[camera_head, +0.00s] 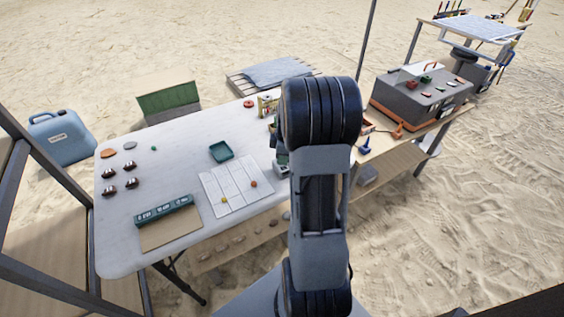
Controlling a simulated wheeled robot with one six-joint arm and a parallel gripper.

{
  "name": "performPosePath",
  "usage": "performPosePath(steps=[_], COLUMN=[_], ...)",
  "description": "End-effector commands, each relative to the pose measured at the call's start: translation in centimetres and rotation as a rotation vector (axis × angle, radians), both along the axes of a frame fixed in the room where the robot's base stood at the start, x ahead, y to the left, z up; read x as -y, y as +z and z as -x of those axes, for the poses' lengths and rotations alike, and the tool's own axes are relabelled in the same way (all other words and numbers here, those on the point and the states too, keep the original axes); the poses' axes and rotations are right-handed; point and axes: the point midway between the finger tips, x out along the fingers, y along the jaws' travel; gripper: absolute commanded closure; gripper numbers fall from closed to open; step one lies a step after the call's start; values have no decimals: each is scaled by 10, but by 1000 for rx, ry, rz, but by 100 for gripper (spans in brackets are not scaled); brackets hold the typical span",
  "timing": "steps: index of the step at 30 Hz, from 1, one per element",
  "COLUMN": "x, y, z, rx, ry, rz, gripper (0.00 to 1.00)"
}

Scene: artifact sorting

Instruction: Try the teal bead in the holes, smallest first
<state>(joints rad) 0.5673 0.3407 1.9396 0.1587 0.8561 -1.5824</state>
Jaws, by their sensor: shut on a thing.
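A small teal-green round thing (154,148), perhaps a bead, lies on the far left part of the white table (140,230). It is too small to tell for sure. A teal strip with white markings (163,211) lies near the front edge above a tan board (171,233). I cannot make out which thing has the holes. A yellow bead (224,200) and an orange bead (254,183) lie on a white lined sheet (236,187). My arm fills the middle of the view, and my gripper and whatever it holds are not visible.
A teal tray (221,151) stands behind the sheet. Several dark brown pieces (110,174) and an orange disc (109,153) lie at the left. A grey toolbox (420,92) stands on the right table. The white table's middle left is mostly clear.

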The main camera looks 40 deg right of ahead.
Motion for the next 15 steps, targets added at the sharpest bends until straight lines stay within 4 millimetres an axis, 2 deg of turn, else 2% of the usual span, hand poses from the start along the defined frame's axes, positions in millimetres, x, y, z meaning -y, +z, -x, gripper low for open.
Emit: performPosePath(steps=[15], x=[0], y=[26], z=[0], rx=[0], ry=[0], rz=[0], gripper=[100])
